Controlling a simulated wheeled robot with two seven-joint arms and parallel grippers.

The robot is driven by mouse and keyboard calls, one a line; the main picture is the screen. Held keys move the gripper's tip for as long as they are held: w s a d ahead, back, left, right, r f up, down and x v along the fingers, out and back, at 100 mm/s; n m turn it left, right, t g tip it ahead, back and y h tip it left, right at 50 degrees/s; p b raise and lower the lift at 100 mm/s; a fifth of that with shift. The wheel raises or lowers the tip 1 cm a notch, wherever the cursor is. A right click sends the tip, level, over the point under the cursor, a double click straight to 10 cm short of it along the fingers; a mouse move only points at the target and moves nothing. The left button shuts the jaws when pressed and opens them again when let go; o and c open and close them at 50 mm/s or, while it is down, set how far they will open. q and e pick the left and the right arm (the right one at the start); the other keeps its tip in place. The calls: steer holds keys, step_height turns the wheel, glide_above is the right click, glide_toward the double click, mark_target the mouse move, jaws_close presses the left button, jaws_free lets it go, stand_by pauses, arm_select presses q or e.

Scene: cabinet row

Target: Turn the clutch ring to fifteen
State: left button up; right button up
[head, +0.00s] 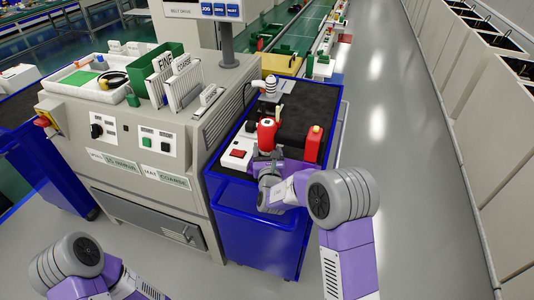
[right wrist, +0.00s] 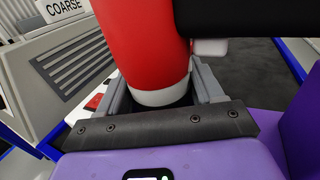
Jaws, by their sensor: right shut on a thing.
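A red upright cylinder-shaped tool (head: 267,132) stands on the dark top of the blue cart, with a pale spot on its top. In the right wrist view the red body (right wrist: 143,45) fills the middle, with a white band (right wrist: 162,94) at its lower end and a dark part under it. My right gripper (head: 264,157) is shut around this lower part, one grey finger on each side. I cannot make out a clutch ring's numbers or its setting. My left arm shows at the lower left of the head view, but its gripper is out of frame.
A red case with a yellow top (head: 313,143) stands close to the right of the tool. A white box with a red button (head: 237,155) is at its left. A grey fixture (head: 272,90) stands behind. The grey machine (head: 150,140) borders the cart; the aisle floor right is clear.

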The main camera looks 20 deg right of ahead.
stand_by(0.4)
steer(key=o, duration=1)
steer(key=shift+c, duration=0.2)
steer(key=shift+p+v, duration=0.55)
steer(key=shift+v, duration=3.25)
steer(key=shift+d, duration=0.1)
